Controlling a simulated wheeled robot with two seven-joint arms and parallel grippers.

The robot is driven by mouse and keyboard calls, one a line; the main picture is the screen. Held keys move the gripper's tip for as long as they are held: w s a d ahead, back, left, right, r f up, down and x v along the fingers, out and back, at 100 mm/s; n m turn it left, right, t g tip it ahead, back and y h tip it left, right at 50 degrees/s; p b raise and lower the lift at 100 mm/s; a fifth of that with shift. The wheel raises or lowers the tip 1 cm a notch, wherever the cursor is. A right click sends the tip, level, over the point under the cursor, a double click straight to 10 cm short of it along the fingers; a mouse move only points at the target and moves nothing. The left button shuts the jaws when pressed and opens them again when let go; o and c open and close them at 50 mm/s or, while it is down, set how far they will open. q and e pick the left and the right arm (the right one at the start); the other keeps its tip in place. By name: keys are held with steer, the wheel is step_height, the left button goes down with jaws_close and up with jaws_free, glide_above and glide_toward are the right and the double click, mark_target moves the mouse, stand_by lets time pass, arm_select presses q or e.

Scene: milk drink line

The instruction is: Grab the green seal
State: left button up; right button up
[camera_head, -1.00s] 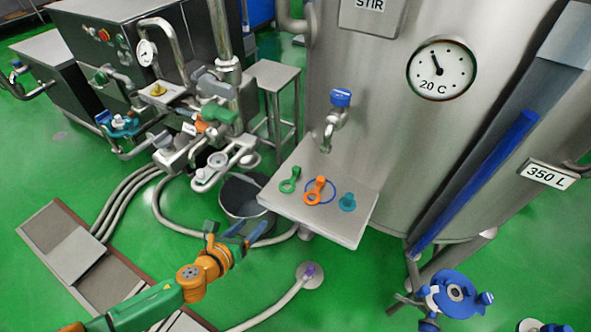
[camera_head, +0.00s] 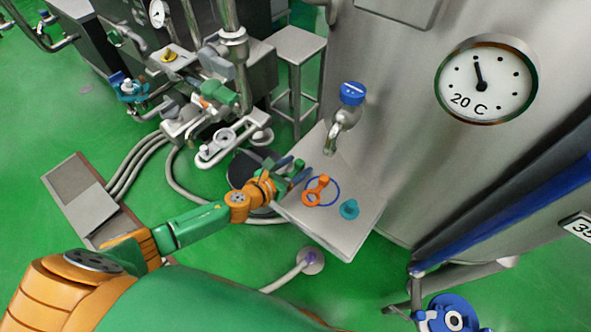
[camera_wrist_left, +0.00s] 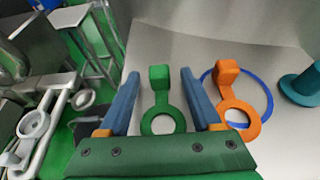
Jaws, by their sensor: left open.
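The green seal (camera_wrist_left: 161,103), a ring with a raised tab, lies on the steel shelf (camera_head: 340,235) on the tank. In the left wrist view it sits between the two blue fingers of my left gripper (camera_wrist_left: 156,98), which are open with a gap on both sides. In the head view my left gripper (camera_head: 291,174) is at the shelf's left edge and hides most of the green seal. An orange seal (camera_head: 317,191) lies just to the right of the gripper; it also shows in the left wrist view (camera_wrist_left: 235,104). My right gripper is not in view.
A blue ring (camera_head: 337,190) lies around part of the orange seal. A teal plug (camera_head: 349,209) stands further right on the shelf. A blue-handled tap (camera_head: 351,94) hangs above the shelf's back. Pipes and valves (camera_head: 215,140) stand to the left.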

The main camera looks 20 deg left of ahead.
arm_select(q)
steer(key=shift+s, duration=0.15)
jaws_close()
steer(key=shift+r, duration=0.1)
